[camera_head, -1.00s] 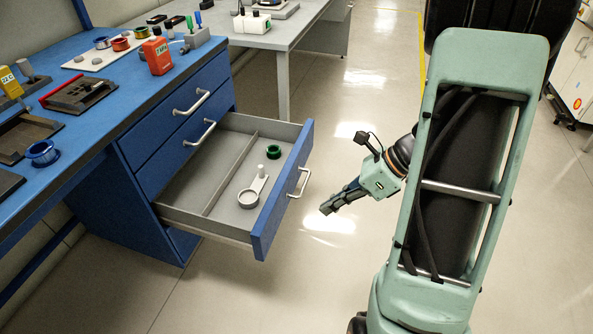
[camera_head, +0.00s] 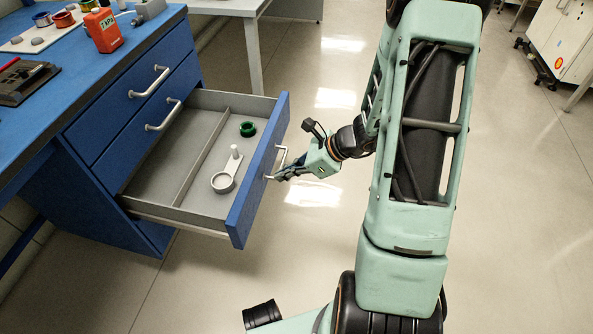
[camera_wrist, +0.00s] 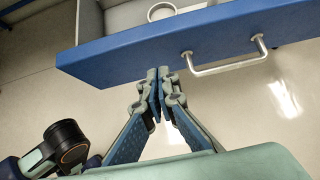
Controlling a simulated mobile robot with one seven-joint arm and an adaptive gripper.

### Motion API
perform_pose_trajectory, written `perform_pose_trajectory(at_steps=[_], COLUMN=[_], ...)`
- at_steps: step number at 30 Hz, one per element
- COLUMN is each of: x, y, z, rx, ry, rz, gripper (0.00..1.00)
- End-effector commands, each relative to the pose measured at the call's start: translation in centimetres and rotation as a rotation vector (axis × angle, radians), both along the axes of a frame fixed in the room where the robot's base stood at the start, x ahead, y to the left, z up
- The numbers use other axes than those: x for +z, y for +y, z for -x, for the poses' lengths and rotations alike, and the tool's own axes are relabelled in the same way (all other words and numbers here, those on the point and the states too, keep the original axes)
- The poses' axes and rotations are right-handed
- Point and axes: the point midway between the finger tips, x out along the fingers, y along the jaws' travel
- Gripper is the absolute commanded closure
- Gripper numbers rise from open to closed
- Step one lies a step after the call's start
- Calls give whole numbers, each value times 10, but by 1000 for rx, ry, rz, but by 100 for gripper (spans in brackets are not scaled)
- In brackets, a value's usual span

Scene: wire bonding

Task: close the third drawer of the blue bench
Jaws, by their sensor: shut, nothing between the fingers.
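The third drawer (camera_head: 258,172) of the blue bench (camera_head: 112,205) is pulled far out, below two shut drawers. Its blue front and silver handle show in the head view, and the front (camera_wrist: 120,60) and handle (camera_wrist: 225,66) also show in the wrist view. My gripper (camera_head: 272,178) is shut and empty, close to the drawer front by the handle. In the wrist view the shut fingertips (camera_wrist: 158,72) are at the lower edge of the front, left of the handle. I cannot tell whether they touch it.
Inside the drawer lie a green ring (camera_head: 247,129) and a pale magnifier-like piece (camera_head: 224,181). The bench top (camera_head: 90,75) holds an orange box (camera_head: 103,30) and spools. A grey table (camera_head: 225,6) stands behind. The floor in front of the drawer is clear.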

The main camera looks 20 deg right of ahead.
Motion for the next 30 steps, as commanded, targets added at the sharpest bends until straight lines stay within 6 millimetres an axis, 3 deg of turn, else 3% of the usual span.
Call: perform_pose_trajectory(at_steps=[2,6,12,30], x=[-16,-12,-11,-10], y=[10,30,42,43], z=[-5,-17,-25,-28], rx=[1,4,1,-1], ry=[3,-2,-1,-1], rz=[-1,1,0,0], gripper=[100,100,100,100])
